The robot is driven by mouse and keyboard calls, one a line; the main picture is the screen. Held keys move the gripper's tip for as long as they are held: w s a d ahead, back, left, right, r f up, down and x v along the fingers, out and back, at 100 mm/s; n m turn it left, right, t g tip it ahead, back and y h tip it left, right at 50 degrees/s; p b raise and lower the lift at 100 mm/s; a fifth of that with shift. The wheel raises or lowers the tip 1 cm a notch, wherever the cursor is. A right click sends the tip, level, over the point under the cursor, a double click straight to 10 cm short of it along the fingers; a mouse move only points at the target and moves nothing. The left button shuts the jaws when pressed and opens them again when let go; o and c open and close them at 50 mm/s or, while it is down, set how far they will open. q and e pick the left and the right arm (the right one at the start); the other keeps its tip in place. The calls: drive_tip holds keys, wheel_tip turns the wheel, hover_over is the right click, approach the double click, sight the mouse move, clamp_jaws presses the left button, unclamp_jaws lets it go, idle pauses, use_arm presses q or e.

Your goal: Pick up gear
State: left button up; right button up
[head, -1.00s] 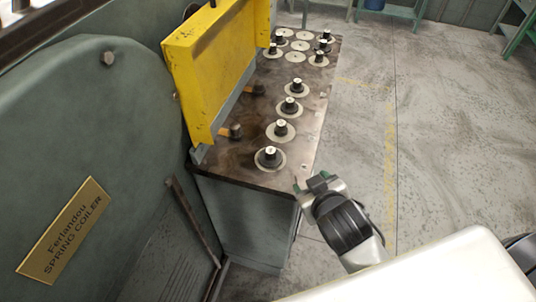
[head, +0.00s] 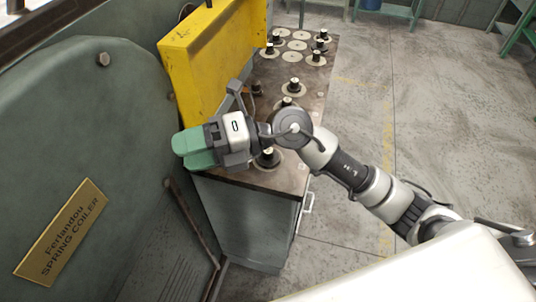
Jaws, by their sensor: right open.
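Light round gear-like discs sit around dark pegs on the machine's brown worktop (head: 325,75). A disc with a peg (head: 292,85) shows clear near the middle. The nearest peg (head: 268,155) is partly covered by my right arm, and its disc is mostly hidden. Another peg (head: 287,101) behind it is partly covered too. My right gripper (head: 190,148), with green fingers, reaches left across the front of the worktop, beside the yellow guard. It is open, and I see nothing in it. My left gripper is not in view.
The yellow guard (head: 205,62) stands along the worktop's left side. The large green spring coiler housing (head: 75,130) fills the left. More discs and pegs (head: 298,45) sit at the far end. The floor (head: 440,110) at right is open.

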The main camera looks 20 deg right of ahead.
drive_tip(key=w+d+f+n+h, duration=0.2)
drive_tip(key=w+d+f+h, duration=0.15)
drive_tip(key=f+h, duration=0.3)
drive_tip(key=m+t+h, duration=0.1)
drive_tip(key=m+h, duration=0.2)
drive_tip(key=h, duration=0.8)
hover_over(270, 157)
drive_tip(key=d, duration=0.1)
drive_tip(key=f, duration=0.4)
drive_tip(key=shift+w+f, duration=0.2)
drive_tip(key=shift+f, duration=0.2)
drive_tip(key=shift+y, duration=0.25)
drive_tip(key=shift+w+a+f+p, duration=0.15)
drive_tip(key=shift+f+p, duration=0.15)
drive_tip(key=shift+f, duration=0.7)
drive_tip(key=shift+w+a+f+p, duration=0.15)
drive_tip(key=shift+a+f+p, duration=0.1)
drive_tip(key=shift+f, duration=0.7)
drive_tip(key=shift+w+a+f+p, duration=0.15)
drive_tip(key=shift+f+p, duration=0.15)
drive_tip(key=shift+f, duration=0.7)
clamp_jaws()
